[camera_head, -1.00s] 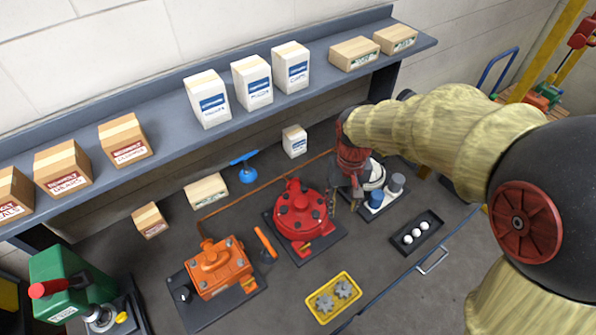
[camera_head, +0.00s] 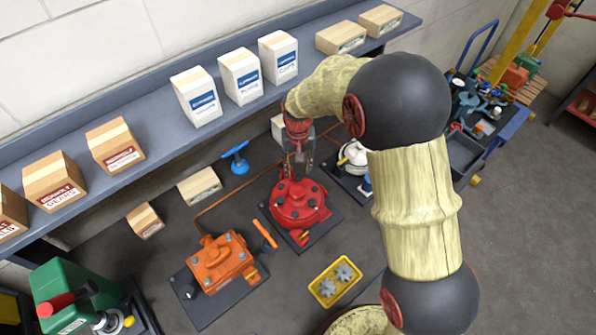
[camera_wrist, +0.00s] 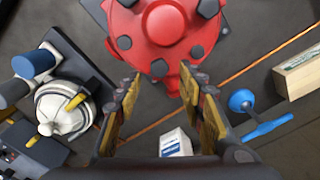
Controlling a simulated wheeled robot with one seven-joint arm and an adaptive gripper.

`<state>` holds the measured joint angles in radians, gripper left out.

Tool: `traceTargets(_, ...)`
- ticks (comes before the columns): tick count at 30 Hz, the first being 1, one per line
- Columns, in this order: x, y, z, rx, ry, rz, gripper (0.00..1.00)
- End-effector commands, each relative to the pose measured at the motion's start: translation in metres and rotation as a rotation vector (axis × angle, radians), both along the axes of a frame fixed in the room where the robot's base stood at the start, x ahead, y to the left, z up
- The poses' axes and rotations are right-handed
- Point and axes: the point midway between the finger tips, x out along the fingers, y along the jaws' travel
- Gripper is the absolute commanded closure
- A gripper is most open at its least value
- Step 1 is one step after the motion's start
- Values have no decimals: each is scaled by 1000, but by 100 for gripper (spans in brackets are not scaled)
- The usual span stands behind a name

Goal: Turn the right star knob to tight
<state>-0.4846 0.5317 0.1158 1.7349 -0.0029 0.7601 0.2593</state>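My gripper (camera_head: 300,172) is just behind the red motor, pointing down. In the wrist view its two yellow-padded fingers (camera_wrist: 162,85) are apart with nothing between them. Their tips are near the motor's edge; contact cannot be told.
An orange motor (camera_head: 218,262) is left of the red one; a white motor (camera_head: 353,157) is right, partly hidden by my arm. A yellow tray (camera_head: 335,282) holds two grey gears. A blue T-handled part (camera_head: 238,160) stands behind. A shelf (camera_head: 150,118) with boxes runs along the wall.

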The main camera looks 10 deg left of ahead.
Motion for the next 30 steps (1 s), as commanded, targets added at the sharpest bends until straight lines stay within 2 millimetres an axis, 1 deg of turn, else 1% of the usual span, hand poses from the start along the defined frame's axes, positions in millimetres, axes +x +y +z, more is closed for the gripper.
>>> traceTargets(1,0,0,-7,-1,2,0,61)
traceTargets(6,0,0,-21,0,1,0,61)
traceTargets(16,0,0,-24,0,0,0,62)
traceTargets(30,0,0,-24,0,-1,0,88)
